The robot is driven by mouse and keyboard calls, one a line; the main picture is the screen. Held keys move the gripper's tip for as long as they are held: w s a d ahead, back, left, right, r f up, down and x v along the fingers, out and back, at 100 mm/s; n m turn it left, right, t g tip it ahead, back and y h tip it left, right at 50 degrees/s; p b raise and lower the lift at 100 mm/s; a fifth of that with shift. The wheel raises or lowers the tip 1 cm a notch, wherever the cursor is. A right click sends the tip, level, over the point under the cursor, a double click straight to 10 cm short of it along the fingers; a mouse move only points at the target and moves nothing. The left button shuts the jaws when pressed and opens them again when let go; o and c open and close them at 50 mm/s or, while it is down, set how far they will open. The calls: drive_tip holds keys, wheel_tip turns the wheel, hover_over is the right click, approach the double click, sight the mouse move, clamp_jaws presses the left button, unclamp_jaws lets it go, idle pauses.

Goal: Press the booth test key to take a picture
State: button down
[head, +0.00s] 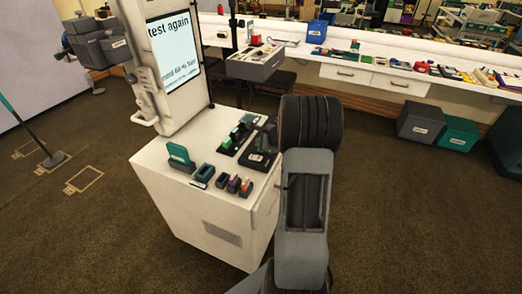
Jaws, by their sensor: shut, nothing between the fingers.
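The white photo booth has a screen (173,50) with large text that reads "test again" and smaller, partly legible text below. In front of it is a white cabinet (190,212) with several small devices on top. A black unit with a pale label (259,159) sits near the cabinet's right edge; I cannot tell for sure whether it is the test key. My gripper (265,147) shows only in small part as a dark shape just above this unit, shut and empty. My arm hides the rest, and contact with the unit cannot be told.
A dark tray with a green block (226,142), a teal stand (180,157) and several small coloured blocks share the cabinet top. A grey box (255,65) stands behind. A long white counter (400,72) with many small items runs along the back.

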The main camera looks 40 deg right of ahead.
drive_tip(key=shift+f+b, duration=0.4)
drive_tip(key=shift+b, duration=0.05)
idle(0.6)
drive_tip(key=shift+r, duration=0.15)
idle(0.3)
drive_tip(key=shift+r+p, duration=0.6)
drive_tip(key=shift+r, duration=0.1)
drive_tip(key=shift+r+p, duration=2)
drive_tip(key=shift+r, duration=0.55)
drive_tip(key=shift+f, duration=0.1)
